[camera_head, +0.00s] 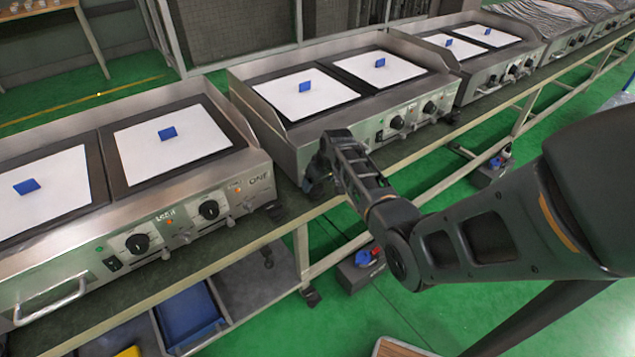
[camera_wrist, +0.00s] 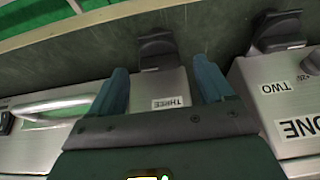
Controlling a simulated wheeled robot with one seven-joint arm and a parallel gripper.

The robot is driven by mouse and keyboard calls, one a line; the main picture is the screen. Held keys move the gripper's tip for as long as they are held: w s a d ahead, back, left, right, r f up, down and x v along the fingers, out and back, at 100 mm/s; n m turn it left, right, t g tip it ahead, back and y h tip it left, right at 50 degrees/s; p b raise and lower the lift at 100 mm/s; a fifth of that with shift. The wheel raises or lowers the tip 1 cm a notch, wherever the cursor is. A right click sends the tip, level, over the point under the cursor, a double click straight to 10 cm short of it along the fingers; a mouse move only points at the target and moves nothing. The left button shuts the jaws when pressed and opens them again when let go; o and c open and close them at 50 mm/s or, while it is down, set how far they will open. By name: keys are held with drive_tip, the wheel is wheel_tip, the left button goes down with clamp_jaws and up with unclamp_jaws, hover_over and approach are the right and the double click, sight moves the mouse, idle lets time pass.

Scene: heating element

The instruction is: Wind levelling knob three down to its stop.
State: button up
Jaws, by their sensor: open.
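Levelling knob three (camera_wrist: 156,46) is a dark foot knob under the corner of a steel heating unit, above an upside-down "THREE" label (camera_wrist: 171,102) in the wrist view. My gripper (camera_wrist: 161,68) is open, with one blue-grey finger on each side of the knob in the picture. I see gaps on both sides; I cannot tell how deep the fingers reach around it.
A narrow gap separates the two units. A bar handle (camera_wrist: 60,106) is on the knob-three unit. The units stand on a long bench (camera_head: 225,250).

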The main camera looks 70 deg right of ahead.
drive_tip(key=v, duration=0.6)
drive_tip(key=shift+s+r, duration=0.1)
idle(0.4)
drive_tip(key=s+a+f+n+t, duration=0.1)
drive_tip(key=a+f+t, duration=0.1)
drive_tip(key=a, duration=1)
drive_tip(key=s+a+f+n+t, duration=0.1)
drive_tip(key=a+f, duration=0.2)
drive_tip(key=a, duration=0.9)
drive_tip(key=s+a+r+t, duration=0.3)
drive_tip(key=s+a+r, duration=0.2)
drive_tip(key=s+a, duration=0.5)
drive_tip(key=s+a+r+n+t, duration=0.1)
drive_tip(key=s+a+r, duration=0.2)
drive_tip(key=r, duration=0.4)
drive_tip(key=s+a+r+n+t+y, duration=0.1)
drive_tip(key=s+a+r+n+t, duration=0.1)
drive_tip(key=s+r, duration=0.4)
drive_tip(key=s+a+r+n+t+y, duration=0.1)
drive_tip(key=s+a+r, duration=0.3)
drive_tip(key=r, duration=0.5)
drive_tip(key=shift+s+r+t, duration=0.2)
drive_tip(key=shift+s+t, duration=0.05)
drive_tip(key=shift+t, duration=0.35)
drive_tip(key=shift+c, duration=0.5)
